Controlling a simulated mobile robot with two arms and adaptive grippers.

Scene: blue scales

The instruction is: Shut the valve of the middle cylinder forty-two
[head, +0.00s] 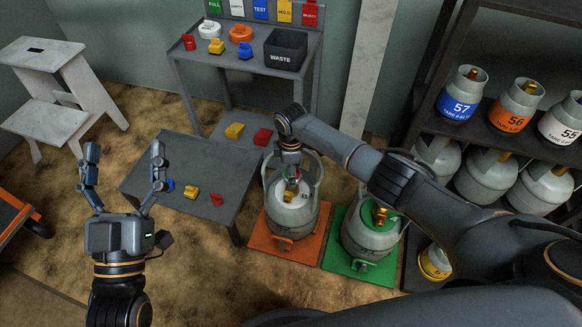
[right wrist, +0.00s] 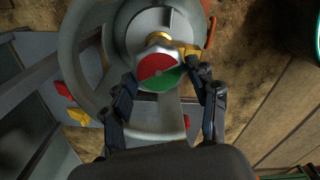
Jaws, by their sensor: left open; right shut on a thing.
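A grey gas cylinder (head: 297,219) stands upright on an orange mat (head: 262,240). No number is readable on it. In the right wrist view its round valve knob (right wrist: 158,70) has a red and green face, with brass (right wrist: 160,38) beside it. My right gripper (head: 291,178) reaches down inside the cylinder's collar. In the wrist view my right gripper (right wrist: 163,80) has its fingers on both sides of the knob, shut on it. A second grey cylinder (head: 366,238) with a brass valve (head: 380,214) stands on a green mat (head: 345,262). My left gripper (head: 123,180) is open and empty, fingers up.
A rack at the right holds cylinders marked 57 (head: 462,92), 56 (head: 514,106) and 55 (head: 562,122), with more below. A low table (head: 165,205) holds small coloured parts. A back bench carries a WASTE bin (head: 285,50). A step stool (head: 45,120) stands left.

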